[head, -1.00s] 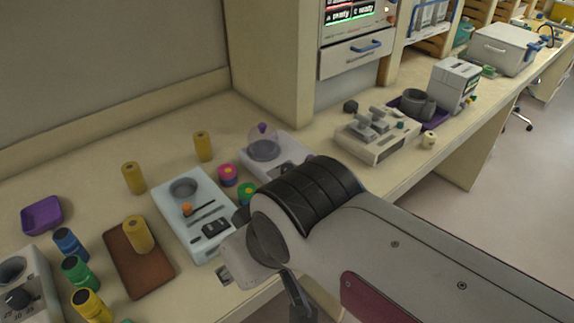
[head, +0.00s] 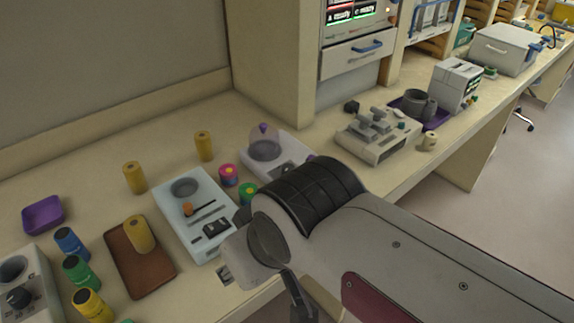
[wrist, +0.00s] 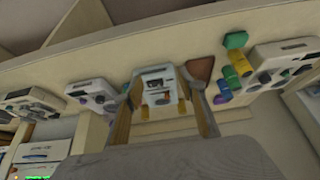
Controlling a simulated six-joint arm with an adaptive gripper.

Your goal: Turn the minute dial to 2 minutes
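The likely minute dial is a black knob (head: 18,298) on a grey-white unit (head: 35,265) at the lower left of the head view, cut off by the frame edge. Number marks stand around the knob, but its pointer setting is too small to read. A similar unit (wrist: 285,55) shows at the right of the wrist view. My gripper (wrist: 165,84) is open, its two fingers apart, with a white slider unit (wrist: 157,82) beyond them. It is well away from the dial and touches nothing that I can see. In the head view my arm hides most of it.
Blue, green and yellow vials (head: 90,305) stand close right of the dial unit. A brown tray (head: 150,283) with a yellow cylinder (head: 138,234) and the white slider unit (head: 170,205) lie further right. A purple tray (head: 43,215) is behind. Bare counter shows between them.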

